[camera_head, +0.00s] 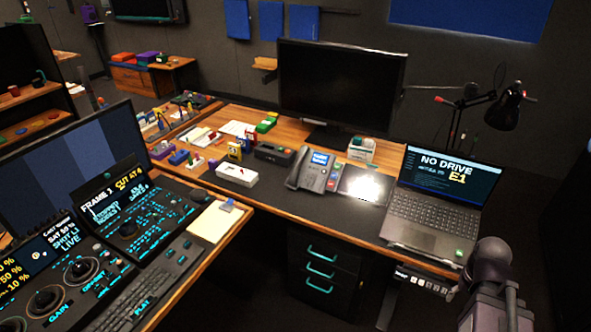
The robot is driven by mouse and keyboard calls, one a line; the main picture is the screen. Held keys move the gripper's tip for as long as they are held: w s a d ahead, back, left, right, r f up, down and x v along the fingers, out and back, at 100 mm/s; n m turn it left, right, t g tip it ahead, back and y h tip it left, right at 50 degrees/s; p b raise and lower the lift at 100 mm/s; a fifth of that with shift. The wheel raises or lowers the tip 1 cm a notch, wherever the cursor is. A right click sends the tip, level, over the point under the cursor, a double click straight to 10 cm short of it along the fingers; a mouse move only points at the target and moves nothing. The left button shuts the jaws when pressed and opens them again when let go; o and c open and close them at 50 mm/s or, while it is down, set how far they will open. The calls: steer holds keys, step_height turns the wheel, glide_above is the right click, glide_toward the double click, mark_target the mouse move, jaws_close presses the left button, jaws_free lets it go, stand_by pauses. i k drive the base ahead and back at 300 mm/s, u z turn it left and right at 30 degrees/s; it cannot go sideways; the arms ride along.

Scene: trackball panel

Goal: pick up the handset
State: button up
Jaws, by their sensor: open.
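A grey desk phone (318,177) with a small lit blue screen stands on the dark desk mat, near the middle of the wooden desk. Its handset (298,168) lies along the left side of the phone body and appears to rest in its cradle. Part of my own arm shows at the lower right, well apart from the phone. I cannot make out my gripper's fingers in this view.
An open laptop (432,217) stands right of the phone, with a bright glossy pad (366,186) between them. A large monitor (338,88) stands behind. A white box (237,174) and several small items lie left. A control console (110,250) fills the lower left.

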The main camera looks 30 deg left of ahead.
mark_target(293, 179)
steer(key=k, duration=1.2)
steer(key=u, duration=0.55)
steer(key=i, duration=2.3)
steer(key=z, duration=0.4)
